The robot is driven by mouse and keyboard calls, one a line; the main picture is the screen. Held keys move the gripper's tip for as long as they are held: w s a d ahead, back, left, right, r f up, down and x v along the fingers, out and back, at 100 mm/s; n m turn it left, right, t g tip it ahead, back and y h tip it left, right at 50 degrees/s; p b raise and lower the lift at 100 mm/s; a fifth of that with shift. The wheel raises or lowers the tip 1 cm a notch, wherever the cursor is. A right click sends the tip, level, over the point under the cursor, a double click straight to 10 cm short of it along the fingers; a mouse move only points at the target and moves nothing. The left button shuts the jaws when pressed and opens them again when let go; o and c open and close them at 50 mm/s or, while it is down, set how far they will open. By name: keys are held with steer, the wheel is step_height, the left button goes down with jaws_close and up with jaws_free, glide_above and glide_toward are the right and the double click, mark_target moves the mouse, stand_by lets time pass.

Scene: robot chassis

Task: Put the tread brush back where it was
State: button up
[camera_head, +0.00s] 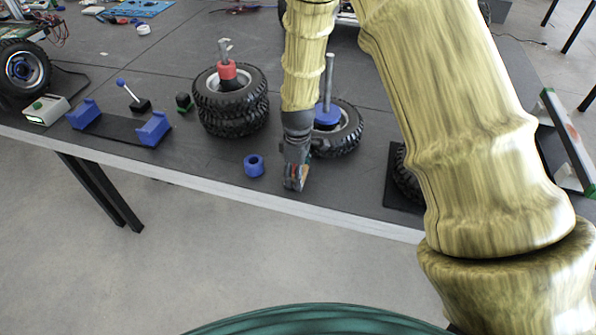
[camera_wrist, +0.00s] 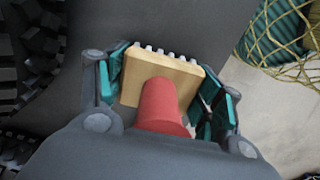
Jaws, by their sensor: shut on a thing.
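The tread brush (camera_wrist: 186,75) shows in the wrist view as a tan block with a red handle and a row of grey bristle tufts along its far edge. My gripper (camera_wrist: 172,90) is shut on it, with teal finger pads on both sides of the block. In the head view my gripper (camera_head: 296,177) points down at the front part of the dark table (camera_head: 225,182), close to the front edge. The brush is mostly hidden there by the fingers. I cannot tell whether it touches the table.
A blue ring (camera_head: 254,166) lies left of my gripper. Stacked tyres (camera_head: 232,112) with a red collar and a tyre (camera_head: 345,137) with a blue collar stand behind. A blue-ended cradle (camera_head: 154,129) is at the left. A dark plate with a tyre (camera_head: 404,180) is at the right.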

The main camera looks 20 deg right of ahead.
steer(key=shift+f, duration=0.1)
steer(key=o, duration=1.1)
steer(key=shift+c, duration=0.2)
steer(key=shift+r+b, duration=1)
steer(key=shift+r, duration=5.15)
